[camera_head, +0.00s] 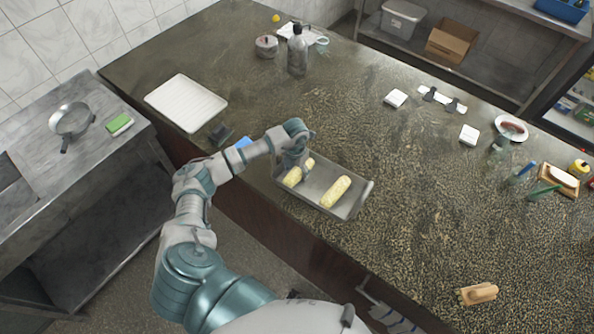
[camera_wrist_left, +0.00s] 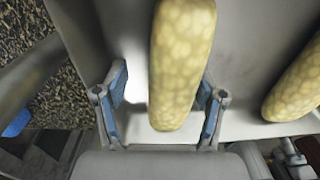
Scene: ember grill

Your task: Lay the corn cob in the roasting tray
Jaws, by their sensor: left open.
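The grey metal roasting tray (camera_head: 352,209) stands on the counter near its front edge. One yellow corn cob (camera_head: 335,191) lies in its right part. Another corn cob (camera_head: 295,177) is in its left part, partly hidden by my left gripper (camera_head: 295,163). In the left wrist view this nearer cob (camera_wrist_left: 182,60) lies between the open blue-padded fingers of the left gripper (camera_wrist_left: 163,110), with gaps at both sides. The other cob (camera_wrist_left: 298,85) shows at the right edge, over the tray floor (camera_wrist_left: 240,60). My right gripper is out of view.
A white tray (camera_head: 187,103) lies on the counter beyond my left arm. A dark bottle (camera_head: 297,52) and a pot (camera_head: 266,45) stand at the back. A wooden-handled brush (camera_head: 478,293) lies at the front right. The counter right of the roasting tray is clear.

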